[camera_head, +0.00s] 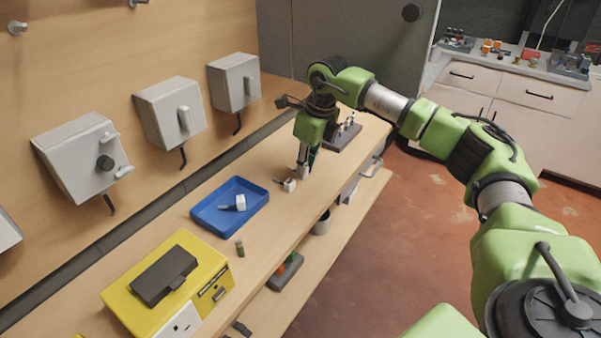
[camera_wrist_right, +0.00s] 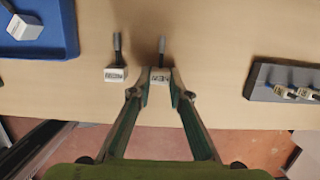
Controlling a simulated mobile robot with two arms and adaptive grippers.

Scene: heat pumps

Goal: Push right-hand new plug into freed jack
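My right gripper (camera_head: 303,168) points down at the workbench. In the right wrist view its fingertips (camera_wrist_right: 161,84) close on both sides of a small white plug labelled NEW (camera_wrist_right: 160,76), whose dark prong points away. A second white plug (camera_wrist_right: 116,73) lies beside it on the left, apart from the fingers; it also shows in the head view (camera_head: 290,185). Grey wall boxes hang behind the bench: a left one (camera_head: 75,150) with a black round part and white pieces on its front, a middle one (camera_head: 165,112) and a right one (camera_head: 232,80). My left gripper is out of view.
A blue tray (camera_head: 206,221) holds a white plug (camera_head: 236,203). A yellow case (camera_head: 143,308) stands nearer, with a small dark-green piece (camera_head: 240,248) beside it. A grey rack (camera_head: 342,140) with several plugs stands beyond my gripper. The bench's front edge is on the right.

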